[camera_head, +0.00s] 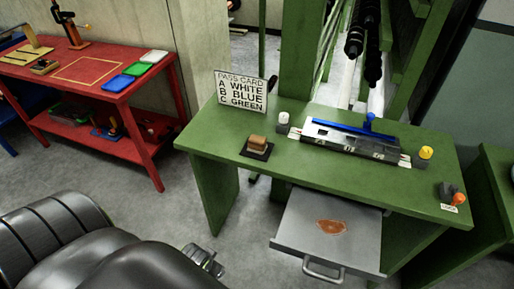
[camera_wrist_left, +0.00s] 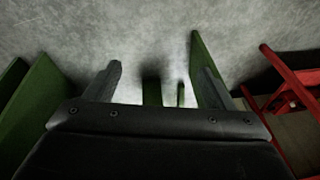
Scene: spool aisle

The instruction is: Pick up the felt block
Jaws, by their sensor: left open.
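The felt block appears to be the small tan and brown block (camera_head: 257,141) on a dark square pad (camera_head: 256,152), near the left end of the green table (camera_head: 215,135). My left gripper (camera_head: 206,261) is low in front of the table's left side, well apart from the block. The block does not show in the left wrist view. My right gripper is not in view.
A pass card sign (camera_head: 241,91) stands behind the block. A grey rail fixture (camera_head: 350,140) with a blue handle lies to its right. An open drawer (camera_head: 290,225) with an orange-brown patch juts out below. A red bench (camera_head: 110,95) stands at left.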

